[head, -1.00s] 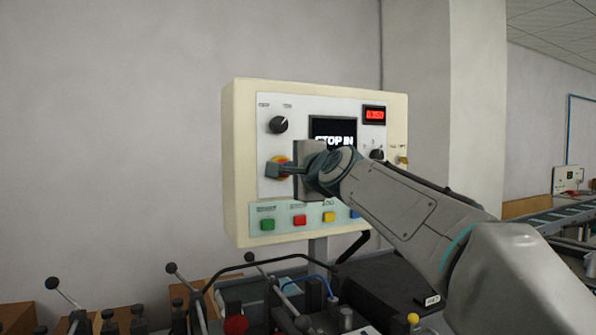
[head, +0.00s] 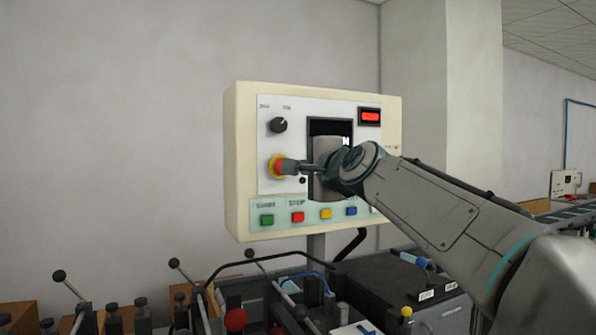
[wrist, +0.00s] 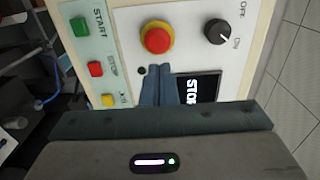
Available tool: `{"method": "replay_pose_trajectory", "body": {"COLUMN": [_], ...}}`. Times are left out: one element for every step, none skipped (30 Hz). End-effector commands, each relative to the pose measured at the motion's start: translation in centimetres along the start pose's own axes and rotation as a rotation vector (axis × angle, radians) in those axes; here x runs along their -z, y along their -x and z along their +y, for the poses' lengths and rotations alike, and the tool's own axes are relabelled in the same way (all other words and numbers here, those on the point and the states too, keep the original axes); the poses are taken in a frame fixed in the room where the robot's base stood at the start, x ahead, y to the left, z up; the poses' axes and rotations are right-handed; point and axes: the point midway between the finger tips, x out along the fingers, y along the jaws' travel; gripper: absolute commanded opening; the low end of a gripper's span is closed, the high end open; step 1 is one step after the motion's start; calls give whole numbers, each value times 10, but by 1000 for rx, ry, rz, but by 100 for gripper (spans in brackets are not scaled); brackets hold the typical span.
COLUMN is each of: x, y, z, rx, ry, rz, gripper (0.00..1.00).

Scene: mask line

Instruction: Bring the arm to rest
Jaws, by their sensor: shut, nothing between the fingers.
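My gripper (head: 290,168) is shut and empty in front of the cream control panel (head: 383,215). In the head view its tip overlaps the red emergency stop button (head: 275,167) with its yellow collar. In the wrist view the shut fingers (wrist: 157,82) point at the panel face, and the red button (wrist: 157,39) shows clear of them, beyond the tips. My arm reaches in from the lower right and hides part of the panel's dark screen (head: 318,127).
A dark knob (head: 278,125), a red number display (head: 370,117) and a row of coloured buttons, one green (head: 267,219), are on the panel. Below stand machine parts with ball-ended levers (head: 59,276) and a dark box (head: 395,285). The wall area left of the panel is clear.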

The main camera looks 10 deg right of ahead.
Motion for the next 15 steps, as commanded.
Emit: {"method": "replay_pose_trajectory", "body": {"x": [0, -1, -1, -2, -2, -2, -3, -3, -3, -3, -4, -3, -3, -3, -3], "y": [2, 2, 3, 3, 3, 3, 3, 3, 3, 3, 3, 3, 3, 3, 3], "z": [0, 0, 0, 0, 0, 0, 0, 0, 0, 0, 0, 0, 0, 0, 1], "rx": [0, 0, 1, 0, 0, 0, 0, 0, 0, 0, 0, 0, 1, 0, -2], "ry": [0, 0, 0, 0, 0, 0, 0, 0, 0, 0, 0, 0, 0, 0, 2], "rz": [-1, -3, -4, -5, -6, -7, -7, -8, -8, -9, -9, -9, -9, -8, -8], "gripper": [0, 0, 0, 0, 0, 0, 0, 0, 0, 0, 0, 0, 0, 0, 0]}}
